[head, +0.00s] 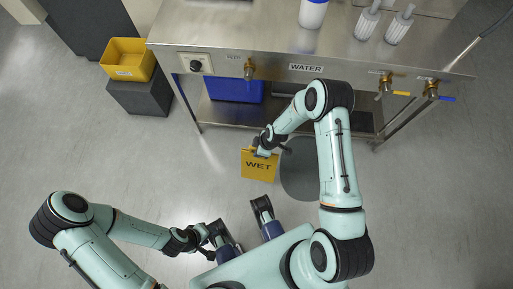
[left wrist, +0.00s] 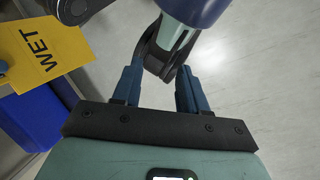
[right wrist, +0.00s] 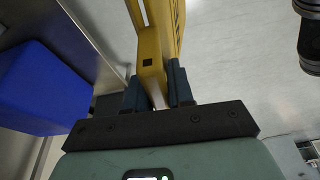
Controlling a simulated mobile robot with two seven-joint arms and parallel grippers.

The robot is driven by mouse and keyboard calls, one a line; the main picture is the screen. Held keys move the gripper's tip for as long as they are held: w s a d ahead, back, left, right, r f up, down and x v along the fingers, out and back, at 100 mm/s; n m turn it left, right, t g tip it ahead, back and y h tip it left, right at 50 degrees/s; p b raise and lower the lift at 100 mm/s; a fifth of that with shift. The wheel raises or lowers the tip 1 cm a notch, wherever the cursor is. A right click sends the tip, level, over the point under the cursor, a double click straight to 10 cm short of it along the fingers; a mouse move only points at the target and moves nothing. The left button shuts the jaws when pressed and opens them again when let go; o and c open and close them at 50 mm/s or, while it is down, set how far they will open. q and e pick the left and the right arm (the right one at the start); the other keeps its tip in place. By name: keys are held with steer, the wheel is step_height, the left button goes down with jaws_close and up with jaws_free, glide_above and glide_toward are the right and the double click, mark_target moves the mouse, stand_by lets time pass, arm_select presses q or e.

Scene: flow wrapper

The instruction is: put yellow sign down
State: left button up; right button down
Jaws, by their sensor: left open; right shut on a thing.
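The yellow sign (head: 258,172) with the word WET is in front of the steel bench, in the middle of the head view. My right gripper (head: 265,146) is shut on its upper edge. In the right wrist view the sign (right wrist: 152,50) stands between the two fingers. Whether its lower edge touches the floor cannot be told. My left gripper (head: 246,222) is open and empty, nearer to my body than the sign. In the left wrist view, the sign (left wrist: 50,45) shows at the upper left, apart from the open left fingers (left wrist: 158,80).
The steel bench (head: 240,30) has taps along its front and bottles on top. A blue bin (head: 235,90) is under it. A yellow crate (head: 128,60) sits on a dark block (head: 140,97). A grey round patch (head: 300,175) lies beside the sign. The floor at right is clear.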

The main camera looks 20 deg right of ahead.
mark_target(268, 160)
arm_select(q)
steer(key=w+a+f+t+y+b, duration=0.1)
steer(key=w+a+f+b, duration=0.3)
steer(key=w, duration=0.5)
step_height(268, 160, down, 4)
steer(key=shift+w+r+n+t+b, duration=0.2)
steer(key=shift+n+t+b, duration=0.1)
steer(key=shift+t+b, duration=0.7)
arm_select(e)
step_height(268, 160, down, 23)
steer(key=shift+d+f+n, duration=0.15)
steer(key=shift+d+n, duration=0.2)
steer(key=shift+n, duration=0.05)
arm_select(q)
steer(key=shift+f, duration=0.15)
arm_select(e)
steer(key=shift+f, duration=0.1)
steer(key=c, duration=1)
jaws_free()
steer(key=shift+s, duration=0.1)
arm_select(q)
steer(key=shift+w+a, duration=0.1)
steer(key=s+d+r+g+p, duration=0.2)
steer(key=s+d+r+p, duration=0.1)
steer(key=s, duration=0.3)
steer(key=shift+r+h+p, duration=0.3)
steer(key=shift+r, duration=0.45)
arm_select(e)
steer(key=v, duration=1.2)
